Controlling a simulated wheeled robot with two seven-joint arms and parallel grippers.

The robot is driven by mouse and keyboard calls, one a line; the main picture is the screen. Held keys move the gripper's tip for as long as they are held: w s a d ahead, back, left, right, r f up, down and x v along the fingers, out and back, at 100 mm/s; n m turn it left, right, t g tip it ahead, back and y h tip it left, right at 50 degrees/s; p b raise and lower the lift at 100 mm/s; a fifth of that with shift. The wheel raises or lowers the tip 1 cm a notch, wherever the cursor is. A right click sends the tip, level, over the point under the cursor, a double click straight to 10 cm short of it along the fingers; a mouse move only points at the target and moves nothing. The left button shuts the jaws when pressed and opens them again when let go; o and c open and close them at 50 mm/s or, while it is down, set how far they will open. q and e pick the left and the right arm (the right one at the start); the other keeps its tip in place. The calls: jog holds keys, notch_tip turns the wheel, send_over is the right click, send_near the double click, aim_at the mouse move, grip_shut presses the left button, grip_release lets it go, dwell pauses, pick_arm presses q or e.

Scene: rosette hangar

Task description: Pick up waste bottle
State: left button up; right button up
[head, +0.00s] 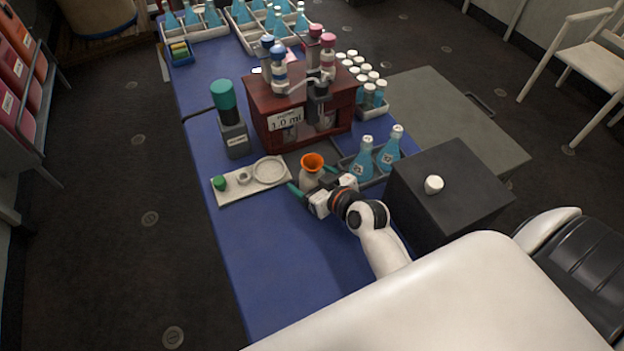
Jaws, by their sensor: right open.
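A small pale bottle (308,180) with an orange funnel-shaped top stands on the blue table (262,262), in front of the wooden dispenser stand; no label on it is readable, but it looks like the waste bottle. My right gripper (313,183) reaches in from the lower right at the bottle. Its two green-tipped fingers are spread, one on each side of the bottle's body, and the gripper hides its lower part. I cannot tell if either finger touches it. My left gripper is not in view.
A dark wooden stand (262,98) marked 1.0 ml rises behind the bottle. Blue flasks (389,150) stand in a tray to the right, near a black box (450,180). A pale plate (225,193) and a green-topped grey device (235,138) sit left. The table's front is clear.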

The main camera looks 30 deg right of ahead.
jog(key=shift+c, duration=0.3)
jog(key=c, duration=1)
